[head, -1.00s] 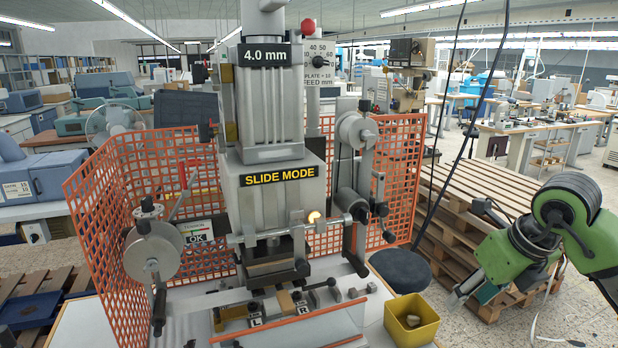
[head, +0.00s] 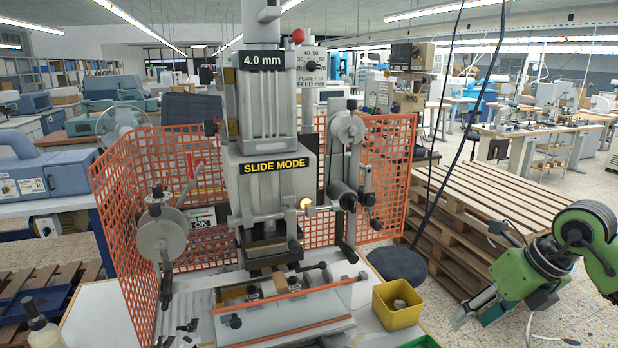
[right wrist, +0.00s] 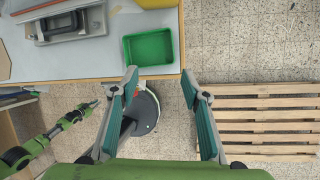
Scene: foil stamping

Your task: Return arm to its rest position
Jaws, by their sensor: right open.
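My right arm comes in at the right edge of the head view, and its gripper (head: 474,312) hangs low over the floor, right of the work table and apart from it. In the right wrist view this gripper (right wrist: 160,76) has its two fingers wide apart with nothing between them. The fingertips point toward the table edge, near a green bin (right wrist: 148,47). My left arm does not show in the head view. A green arm at the left of the right wrist view ends in a thin dark gripper (right wrist: 88,106); its jaws are too small to read.
The stamping press (head: 272,190) stands on the table inside an orange mesh guard (head: 388,165). A yellow bin (head: 398,317) with a pale piece inside sits on the table's right side. Stacked wooden pallets (head: 490,205) stand behind my right arm.

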